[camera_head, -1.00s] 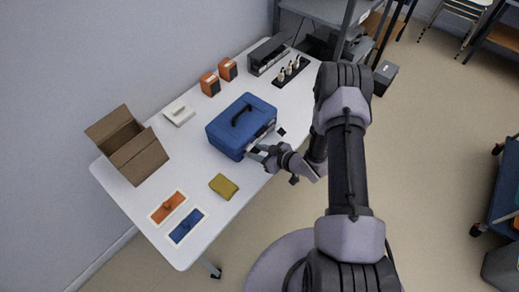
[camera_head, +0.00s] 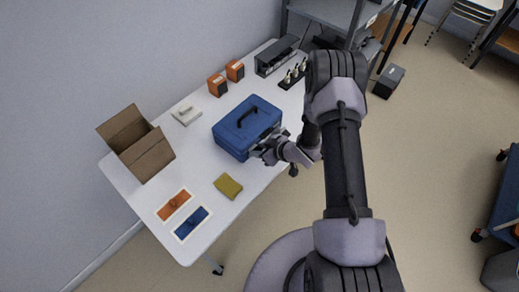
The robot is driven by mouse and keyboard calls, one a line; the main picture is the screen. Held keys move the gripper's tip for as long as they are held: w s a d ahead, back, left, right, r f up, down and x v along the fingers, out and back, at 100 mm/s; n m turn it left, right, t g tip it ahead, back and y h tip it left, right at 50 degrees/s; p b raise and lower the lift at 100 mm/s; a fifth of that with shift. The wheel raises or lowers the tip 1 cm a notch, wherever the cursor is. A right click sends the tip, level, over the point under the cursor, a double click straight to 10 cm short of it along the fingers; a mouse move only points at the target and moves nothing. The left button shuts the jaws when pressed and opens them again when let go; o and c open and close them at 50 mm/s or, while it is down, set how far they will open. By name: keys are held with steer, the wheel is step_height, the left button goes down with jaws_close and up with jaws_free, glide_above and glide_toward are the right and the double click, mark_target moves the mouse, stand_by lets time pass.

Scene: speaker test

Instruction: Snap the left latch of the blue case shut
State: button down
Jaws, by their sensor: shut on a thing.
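The right latch is not clear either.
On the white table (camera_head: 228,206) are an open cardboard box (camera_head: 148,155), a yellow cloth-like pad (camera_head: 228,186), orange (camera_head: 174,204) and blue (camera_head: 191,223) panels, a white device (camera_head: 186,113), two orange boxes (camera_head: 217,85) and a dark rack (camera_head: 275,57).

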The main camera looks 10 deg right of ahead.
steer(key=c, duration=1.1)
jaws_free()
steer(key=p+v, duration=0.3)
steer(key=v, duration=1.4)
steer(key=shift+d+r+p, duration=0.15)
steer(key=shift+p, duration=0.2)
steer(key=w+d+r+m+h+b, duration=0.1)
steer(key=d+r+m+h+b, duration=0.25)
steer(key=r, duration=0.35)
steer(key=w+d+r+m+h+b, duration=0.1)
steer(key=d+r+m+h+b, duration=0.1)
steer(key=d+r+h+b, duration=0.3)
steer(key=s+a+r+m+y+b, duration=0.1)
steer(key=s+a+r+m, duration=0.1)
steer(key=s+a, duration=0.4)
steer(key=s+a+r+m+g+y+b, duration=0.1)
steer(key=s+a+r+m+y+b, duration=0.1)
steer(key=s+a, duration=0.4)
steer(key=s+a+r+m+y+b, duration=0.2)
steer(key=s+a+r, duration=0.2)
steer(key=s+a, duration=0.2)
steer(key=shift+s+a+r+g, duration=0.2)
steer(key=shift+s+g, duration=0.2)
steer(key=shift+s, duration=0.35)
